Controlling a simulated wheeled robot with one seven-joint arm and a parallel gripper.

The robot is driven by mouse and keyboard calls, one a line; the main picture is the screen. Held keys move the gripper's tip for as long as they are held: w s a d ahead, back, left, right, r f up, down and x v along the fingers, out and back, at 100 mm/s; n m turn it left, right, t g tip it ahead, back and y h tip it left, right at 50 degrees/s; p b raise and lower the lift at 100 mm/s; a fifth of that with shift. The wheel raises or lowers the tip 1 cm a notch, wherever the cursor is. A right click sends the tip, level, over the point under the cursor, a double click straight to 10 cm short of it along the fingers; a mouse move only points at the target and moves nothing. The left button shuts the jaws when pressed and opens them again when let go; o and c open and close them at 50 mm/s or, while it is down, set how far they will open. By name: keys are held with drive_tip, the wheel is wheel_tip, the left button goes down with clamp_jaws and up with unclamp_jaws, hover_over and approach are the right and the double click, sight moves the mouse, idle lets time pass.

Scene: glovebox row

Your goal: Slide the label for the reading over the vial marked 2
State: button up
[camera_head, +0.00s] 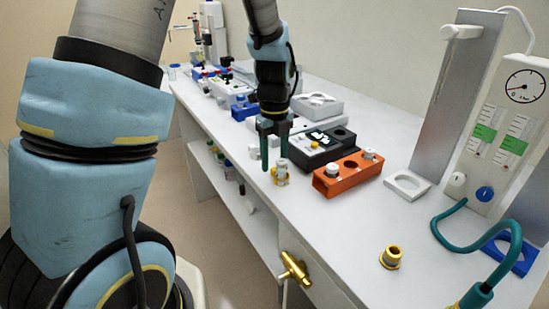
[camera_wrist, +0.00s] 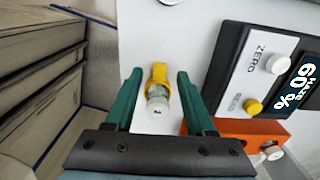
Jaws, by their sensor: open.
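A small vial with a pale, marked cap (camera_wrist: 157,104) stands near the bench's front edge, with a yellow looped piece (camera_wrist: 158,74) at it; I cannot tell whether the piece is around or beside it. The mark on the cap is too small to read. The yellow piece also shows in the head view (camera_head: 280,180). My gripper (camera_head: 274,162) is open, its green fingers on either side of this vial and yellow piece. The black meter (camera_head: 314,148) has a lit display (camera_wrist: 298,82) that seems to show 60 and %.
An orange rack (camera_head: 346,180) holding capped vials stands just right of my gripper. A white holder (camera_head: 406,186), a brass fitting (camera_head: 391,257) and a teal hose (camera_head: 450,244) lie farther right. A brass valve (camera_head: 293,268) sticks out from the bench front.

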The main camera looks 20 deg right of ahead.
drive_tip(key=shift+r, duration=0.1)
wheel_tip(320, 180, up, 11)
drive_tip(key=b, duration=0.1)
drive_tip(key=shift+f+b, duration=0.2)
drive_tip(key=shift+b, duration=0.15)
drive_tip(key=s+a+f+n, duration=0.1)
drive_tip(key=a+f+n, duration=0.1)
drive_tip(key=a+n, duration=0.6)
drive_tip(key=s+a+f+n+t, duration=0.1)
drive_tip(key=s+a+f+n, duration=0.1)
drive_tip(key=a+n, duration=0.6)
drive_tip(key=s+a+f+n, duration=0.1)
drive_tip(key=a+f+n, duration=0.2)
drive_tip(key=a+n, duration=0.4)
drive_tip(key=shift+s+a+f+n+t, duration=0.3)
drive_tip(key=shift+s+a+n, duration=0.1)
drive_tip(key=shift+n, duration=3.9)
